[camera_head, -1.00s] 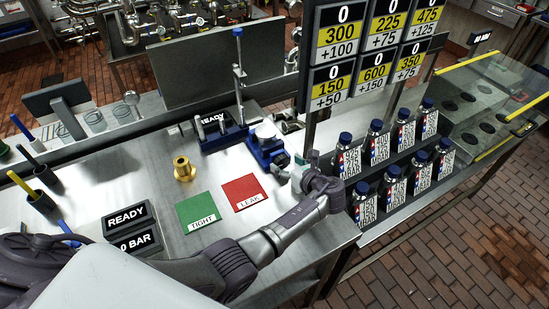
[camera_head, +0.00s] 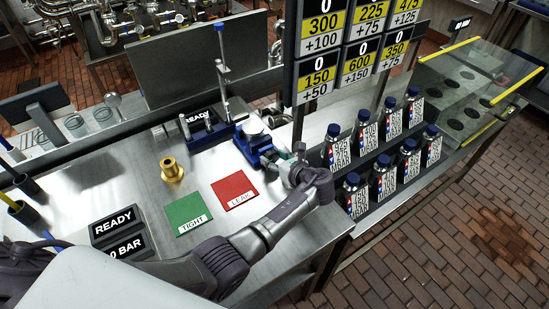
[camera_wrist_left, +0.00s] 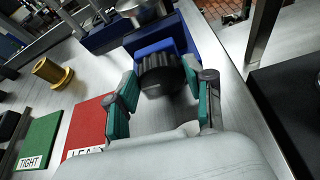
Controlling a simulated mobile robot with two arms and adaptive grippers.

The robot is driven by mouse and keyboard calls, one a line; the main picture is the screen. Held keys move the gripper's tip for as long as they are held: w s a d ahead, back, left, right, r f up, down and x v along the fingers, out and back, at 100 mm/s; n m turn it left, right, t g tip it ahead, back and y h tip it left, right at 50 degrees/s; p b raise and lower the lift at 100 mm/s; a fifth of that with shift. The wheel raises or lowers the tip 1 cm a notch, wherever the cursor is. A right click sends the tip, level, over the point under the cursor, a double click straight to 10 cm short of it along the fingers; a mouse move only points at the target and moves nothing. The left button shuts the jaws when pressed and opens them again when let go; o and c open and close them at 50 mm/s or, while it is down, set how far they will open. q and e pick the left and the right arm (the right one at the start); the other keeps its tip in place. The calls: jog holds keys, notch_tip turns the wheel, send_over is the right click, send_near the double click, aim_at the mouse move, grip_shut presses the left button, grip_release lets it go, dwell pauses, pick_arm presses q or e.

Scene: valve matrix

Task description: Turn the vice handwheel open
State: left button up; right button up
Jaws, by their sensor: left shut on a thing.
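The blue vice (camera_head: 262,155) stands on the steel bench with a pale round part on top. Its dark ribbed handwheel (camera_wrist_left: 162,76) faces my left gripper in the left wrist view. My left gripper (camera_head: 291,158) is at the right end of the vice. In the left wrist view its teal-padded fingers (camera_wrist_left: 159,80) sit on both sides of the handwheel, shut on it. In the head view the gripper hides the handwheel. My right gripper is not in view.
A brass fitting (camera_head: 172,169), a green TIGHT mat (camera_head: 187,210) and a red LEAK mat (camera_head: 233,188) lie left of my arm. A blue-based stand (camera_head: 207,131) is beside the vice. Labelled bottles (camera_head: 359,150) stand to the right, under a sign board (camera_head: 347,45).

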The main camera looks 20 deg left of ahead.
pick_arm(q)
jog(key=shift+s+a+n+t+h+p, duration=0.15)
jog(key=shift+n+t+h+p, duration=0.45)
jog(key=shift+n, duration=0.4)
jog(key=shift+s+a+n+t+h, duration=0.15)
jog(key=shift+n+t+h, duration=0.15)
jog(key=shift+n+t, duration=0.8)
jog(key=shift+n, duration=0.3)
jog(key=o, duration=1.2)
jog(key=shift+f, duration=0.1)
jog(key=shift+c, duration=0.2)
jog(key=shift+g, duration=0.3)
jog(key=v, duration=1.2)
